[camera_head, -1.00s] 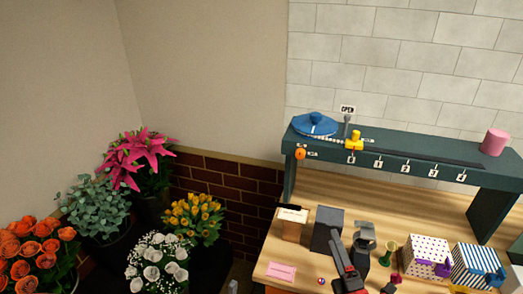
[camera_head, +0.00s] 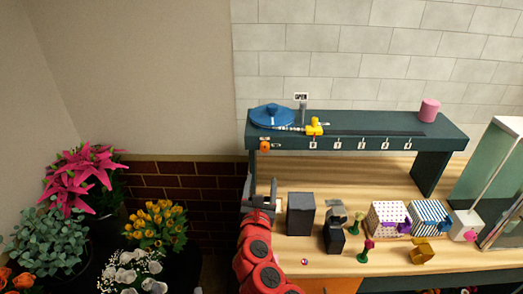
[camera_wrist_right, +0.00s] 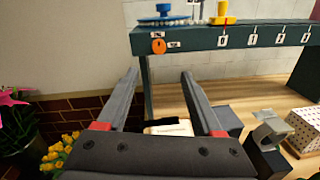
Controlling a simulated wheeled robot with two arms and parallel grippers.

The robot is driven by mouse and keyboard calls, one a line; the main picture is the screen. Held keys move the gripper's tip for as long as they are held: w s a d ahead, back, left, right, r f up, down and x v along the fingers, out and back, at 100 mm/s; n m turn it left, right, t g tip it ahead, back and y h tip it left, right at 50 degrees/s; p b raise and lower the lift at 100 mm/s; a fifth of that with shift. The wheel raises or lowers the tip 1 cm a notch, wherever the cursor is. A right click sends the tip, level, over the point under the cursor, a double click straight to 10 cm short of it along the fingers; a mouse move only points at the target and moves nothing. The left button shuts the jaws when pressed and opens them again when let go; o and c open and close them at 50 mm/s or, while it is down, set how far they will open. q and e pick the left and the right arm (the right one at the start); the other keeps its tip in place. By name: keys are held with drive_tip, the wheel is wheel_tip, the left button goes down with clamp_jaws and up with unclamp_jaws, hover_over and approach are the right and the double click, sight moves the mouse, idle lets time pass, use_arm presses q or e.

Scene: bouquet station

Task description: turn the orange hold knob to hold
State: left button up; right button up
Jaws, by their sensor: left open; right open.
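The orange hold knob (camera_head: 264,146) is on the front face of the dark green shelf (camera_head: 350,147), near its left end. Only a grey sliver of my left gripper (camera_head: 198,290) shows at the bottom edge of the head view.
A blue disc (camera_head: 272,115) and a yellow piece (camera_head: 314,127) sit on the shelf. A dark grey box (camera_head: 300,213), a dark device (camera_head: 334,230) and patterned boxes (camera_head: 387,219) stand on the wooden table. Flower buckets (camera_head: 75,220) stand at the left.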

sight(264, 149)
drive_tip(key=w+p, duration=0.1)
drive_tip(key=w, duration=0.3)
drive_tip(key=w+p, duration=0.1)
drive_tip(key=w, duration=0.3)
drive_tip(key=w+p, duration=0.1)
drive_tip(key=w, duration=0.3)
drive_tip(key=shift+w+d, duration=0.25)
drive_tip(key=shift+d, duration=0.1)
drive_tip(key=shift+w, duration=0.85)
clamp_jaws()
